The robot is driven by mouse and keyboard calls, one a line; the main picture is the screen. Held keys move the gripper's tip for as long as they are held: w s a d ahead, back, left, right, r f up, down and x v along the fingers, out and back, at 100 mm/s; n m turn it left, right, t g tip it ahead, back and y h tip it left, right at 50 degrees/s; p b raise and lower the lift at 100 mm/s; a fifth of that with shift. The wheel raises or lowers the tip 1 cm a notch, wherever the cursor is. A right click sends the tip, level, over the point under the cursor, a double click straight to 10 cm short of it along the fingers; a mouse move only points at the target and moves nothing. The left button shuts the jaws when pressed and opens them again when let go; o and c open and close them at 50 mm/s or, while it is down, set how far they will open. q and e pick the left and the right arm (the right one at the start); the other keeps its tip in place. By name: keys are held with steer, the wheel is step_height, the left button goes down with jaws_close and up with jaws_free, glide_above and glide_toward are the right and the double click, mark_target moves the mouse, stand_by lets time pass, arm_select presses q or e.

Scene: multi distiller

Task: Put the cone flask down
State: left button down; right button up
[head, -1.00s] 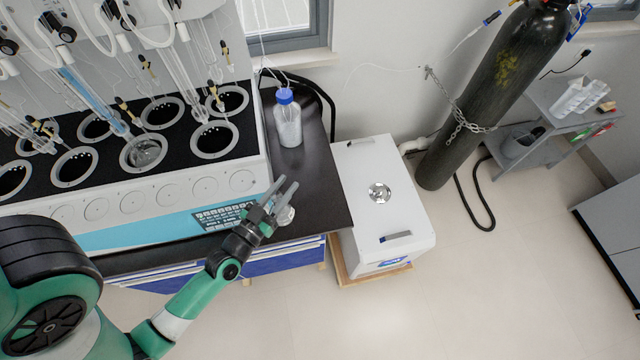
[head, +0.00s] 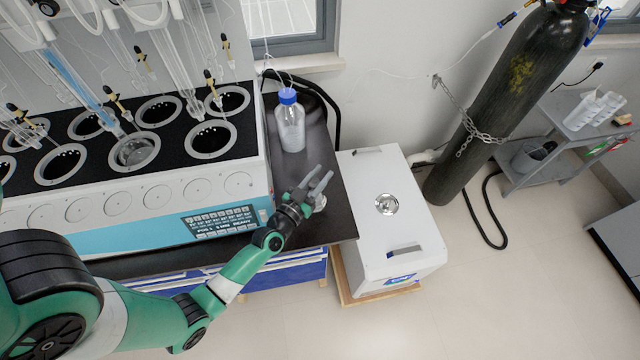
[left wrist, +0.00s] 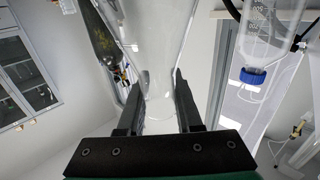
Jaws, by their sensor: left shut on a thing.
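The clear glass cone flask (left wrist: 160,45) stands between the two dark fingers of my left gripper (left wrist: 158,82) in the left wrist view. The fingers are shut on its neck. In the head view my left gripper (head: 318,181) is over the right end of the dark bench (head: 338,215). The flask (head: 319,203) shows there as a small pale glass shape just below and beside the fingers, partly hidden by them. I cannot tell whether its base touches the bench. My right gripper is in neither view.
A blue-capped bottle (head: 291,130) stands on the bench behind the gripper. The multi distiller (head: 175,215) fills the left side. A white box (head: 390,240) is right of the bench, below its level. Bare bench top lies between bottle and gripper.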

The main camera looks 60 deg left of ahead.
arm_select(q)
steer(key=shift+s+f+b, duration=0.1)
steer(key=shift+f+b, duration=0.6)
steer(key=shift+f, duration=0.7)
steer(key=c, duration=0.6)
jaws_free()
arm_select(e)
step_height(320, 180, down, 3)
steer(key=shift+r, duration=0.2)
arm_select(q)
steer(key=shift+r, duration=0.2)
steer(key=shift+s+d+p, duration=0.2)
steer(key=shift+s+p, duration=0.05)
steer(key=shift+p, duration=0.05)
steer(key=p+v, duration=0.1)
steer(key=v, duration=1)
steer(key=shift+s+d, duration=0.1)
steer(key=shift+s, duration=0.1)
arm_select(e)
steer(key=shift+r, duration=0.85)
